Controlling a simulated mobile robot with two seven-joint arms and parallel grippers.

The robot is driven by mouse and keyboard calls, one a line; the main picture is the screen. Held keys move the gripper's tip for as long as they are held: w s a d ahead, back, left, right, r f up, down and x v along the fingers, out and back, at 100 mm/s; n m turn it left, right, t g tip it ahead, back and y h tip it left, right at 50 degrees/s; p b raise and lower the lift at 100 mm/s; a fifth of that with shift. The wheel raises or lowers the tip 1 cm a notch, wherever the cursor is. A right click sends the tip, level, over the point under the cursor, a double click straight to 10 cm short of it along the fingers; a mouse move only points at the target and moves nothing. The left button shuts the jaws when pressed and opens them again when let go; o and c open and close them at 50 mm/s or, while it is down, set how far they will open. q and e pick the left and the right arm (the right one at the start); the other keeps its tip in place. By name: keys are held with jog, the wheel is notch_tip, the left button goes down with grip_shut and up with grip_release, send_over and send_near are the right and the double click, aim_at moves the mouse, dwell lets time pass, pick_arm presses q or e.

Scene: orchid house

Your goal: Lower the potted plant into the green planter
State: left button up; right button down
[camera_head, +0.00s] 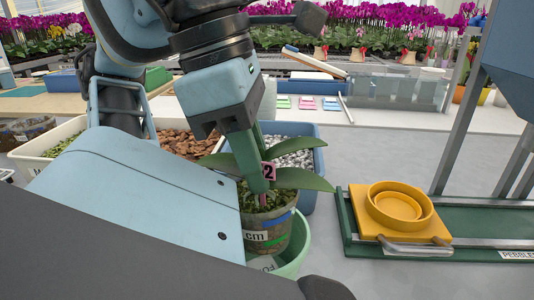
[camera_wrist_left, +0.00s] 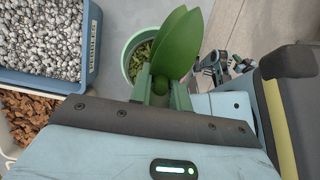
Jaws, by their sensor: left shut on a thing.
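The potted plant (camera_head: 268,230) has broad green leaves, a pink tag and a clear pot with a printed band. My left gripper (camera_head: 258,182) is shut on the plant among its leaves, above the pot's rim. The gripper also shows in the left wrist view (camera_wrist_left: 161,92), with two leaves (camera_wrist_left: 181,42) rising beyond its fingers. The pale green planter (camera_head: 298,252) shows around the pot's lower right side. Its rim (camera_wrist_left: 127,55) is seen from above in the wrist view. The pot's base is hidden, so I cannot tell how deep it sits. My right gripper is not identifiable.
A blue bin of grey pebbles (camera_head: 303,157) and a bin of brown bark (camera_head: 178,141) stand behind. To the right, a yellow ring-shaped piece (camera_head: 398,207) sits on a green railed base (camera_head: 480,225) below a hopper (camera_head: 508,60). Grey tabletop between them is bare.

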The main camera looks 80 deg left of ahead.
pick_arm(q)
jog(key=shift+f, duration=0.1)
jog(key=shift+f+b, duration=0.3)
jog(key=shift+b, duration=0.15)
jog(key=o, duration=0.8)
jog(key=shift+c, duration=1.5)
